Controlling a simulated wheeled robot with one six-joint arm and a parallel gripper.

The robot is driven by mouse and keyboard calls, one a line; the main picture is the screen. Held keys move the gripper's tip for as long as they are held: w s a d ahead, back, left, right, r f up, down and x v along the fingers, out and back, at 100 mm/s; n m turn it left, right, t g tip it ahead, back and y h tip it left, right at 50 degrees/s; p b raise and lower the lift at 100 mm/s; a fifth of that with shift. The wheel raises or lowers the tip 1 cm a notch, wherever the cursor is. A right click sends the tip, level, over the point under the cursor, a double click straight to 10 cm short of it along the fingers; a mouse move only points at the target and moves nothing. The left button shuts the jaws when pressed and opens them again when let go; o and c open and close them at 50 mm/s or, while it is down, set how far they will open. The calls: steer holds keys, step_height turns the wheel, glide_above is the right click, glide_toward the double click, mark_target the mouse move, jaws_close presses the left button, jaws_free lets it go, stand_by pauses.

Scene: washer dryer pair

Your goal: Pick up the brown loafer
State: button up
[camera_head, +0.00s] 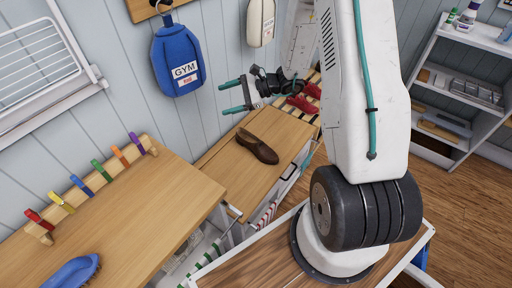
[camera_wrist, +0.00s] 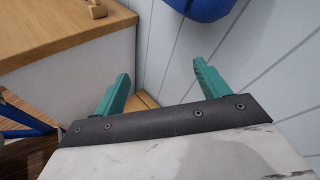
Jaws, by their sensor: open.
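The brown loafer (camera_head: 257,146) lies on the wooden top of a low bench (camera_head: 214,156) against the wall. My gripper (camera_head: 232,97) is above and beyond the loafer in the head view, apart from it, with its green fingers spread and nothing between them. In the wrist view my gripper (camera_wrist: 160,84) is also open and empty, facing the panelled wall and the side of a wooden-topped cabinet. The loafer is not visible in the wrist view.
Red shoes (camera_head: 302,103) sit on a slatted rack behind my gripper. A blue gym bag (camera_head: 178,60) hangs on the wall nearby. A higher wooden counter (camera_head: 130,215) with coloured pegs and a blue brush (camera_head: 72,272) stands left. Shelves (camera_head: 457,90) stand right.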

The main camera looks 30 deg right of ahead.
steer(key=w+d+f+m+t+h, duration=0.15)
steer(key=d+f+m, duration=0.25)
steer(key=f, duration=0.4)
steer(key=d+f+m+t+h, duration=0.25)
steer(key=d+f+m, duration=0.2)
steer(key=f, duration=0.35)
steer(key=m+t+h, duration=0.2)
steer(key=m+h, duration=0.3)
glide_toward(256, 140)
steer(key=a+r, duration=0.2)
steer(key=shift+a+r, duration=0.3)
steer(key=shift+w+f+g, duration=0.15)
steer(key=shift+f+g, duration=0.15)
steer(key=shift+f, duration=0.05)
steer(key=x, duration=0.7)
steer(key=shift+w+d, duration=0.15)
steer(key=shift+d, duration=0.1)
steer(key=shift+c, duration=0.2)
steer(key=c, duration=1.1)
steer(key=shift+r, duration=0.1)
